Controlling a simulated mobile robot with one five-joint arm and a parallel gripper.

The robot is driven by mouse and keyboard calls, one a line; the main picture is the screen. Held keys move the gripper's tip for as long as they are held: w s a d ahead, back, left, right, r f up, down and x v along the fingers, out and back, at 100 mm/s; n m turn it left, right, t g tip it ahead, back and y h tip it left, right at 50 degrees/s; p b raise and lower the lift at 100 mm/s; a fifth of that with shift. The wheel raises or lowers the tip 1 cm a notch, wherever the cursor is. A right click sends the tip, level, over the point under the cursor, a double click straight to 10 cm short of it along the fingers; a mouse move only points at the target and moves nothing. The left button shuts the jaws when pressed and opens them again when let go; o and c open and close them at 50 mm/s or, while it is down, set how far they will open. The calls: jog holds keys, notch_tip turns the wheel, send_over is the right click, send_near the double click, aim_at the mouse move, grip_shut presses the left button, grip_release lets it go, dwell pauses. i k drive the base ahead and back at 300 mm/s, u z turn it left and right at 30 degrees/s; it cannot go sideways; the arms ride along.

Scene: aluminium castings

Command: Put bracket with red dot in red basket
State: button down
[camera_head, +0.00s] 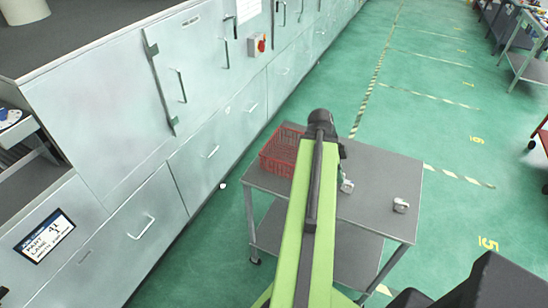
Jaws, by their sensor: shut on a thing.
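The red basket (279,163) stands on the left end of a grey cart top, partly behind my green arm. A small silvery bracket (347,187) shows at the right edge of my arm, at the lower end of my gripper (343,176). My gripper is mostly hidden by the arm and is shut on this bracket. A second silvery bracket (400,206) lies apart near the right edge of the cart top. I cannot make out a red dot on either bracket.
The grey cart (378,213) has a lower shelf and open top space between the brackets. Pale cabinets (215,130) with handles run along the left. Green floor (430,120) with striped lines is clear beyond the cart. Other carts stand at far right.

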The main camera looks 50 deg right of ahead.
aim_at(286, 159)
jog(key=u, duration=0.2)
jog(key=i, duration=1.15)
jog(key=z, duration=0.35)
